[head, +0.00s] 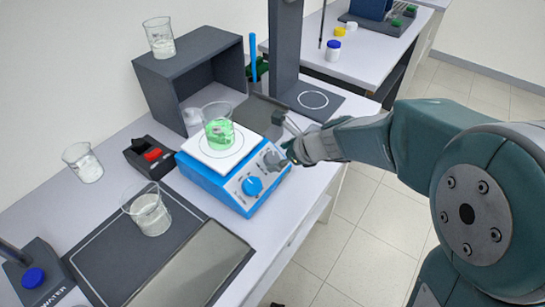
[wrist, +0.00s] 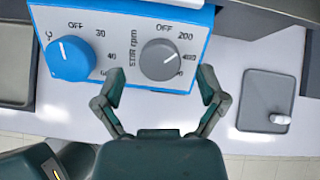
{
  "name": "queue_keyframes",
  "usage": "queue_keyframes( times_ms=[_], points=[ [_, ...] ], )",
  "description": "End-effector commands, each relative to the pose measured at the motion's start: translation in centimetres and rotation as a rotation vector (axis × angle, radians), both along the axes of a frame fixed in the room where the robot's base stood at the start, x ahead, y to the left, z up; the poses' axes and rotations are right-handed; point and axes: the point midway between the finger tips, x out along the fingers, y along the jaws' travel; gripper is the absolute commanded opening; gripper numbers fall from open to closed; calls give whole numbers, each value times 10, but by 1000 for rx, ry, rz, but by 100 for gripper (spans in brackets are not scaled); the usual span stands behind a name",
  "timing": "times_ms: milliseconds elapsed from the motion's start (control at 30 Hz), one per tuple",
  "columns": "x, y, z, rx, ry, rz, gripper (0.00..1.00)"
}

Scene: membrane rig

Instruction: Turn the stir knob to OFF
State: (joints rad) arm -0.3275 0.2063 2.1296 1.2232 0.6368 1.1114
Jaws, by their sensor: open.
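The grey stir knob (wrist: 160,60) is on the front panel of the blue hotplate stirrer (head: 215,184), under the OFF mark and beside the label STIR rpm. Its light pointer line is turned to the right of OFF, towards the 200 and 400 side. My gripper (wrist: 161,82) is open and empty, one finger low on each side of the grey knob with gaps; contact is not visible. In the head view my gripper (head: 288,155) is close to the panel and partly covers the grey knob (head: 271,159). A blue knob (wrist: 71,58) is to its left.
A beaker with green liquid (head: 218,132) stands on the stirrer's white plate. A black device with a red switch (head: 152,153) is to its left.

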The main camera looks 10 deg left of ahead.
Motion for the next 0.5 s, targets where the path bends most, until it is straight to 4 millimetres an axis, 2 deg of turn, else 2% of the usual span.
queue_keyframes(
  times_ms=[200, 500],
  points=[
    [5, 15, -16, 1, 0, 2, 90],
    [6, 17, -18, 0, -2, 1, 90]
  ],
)
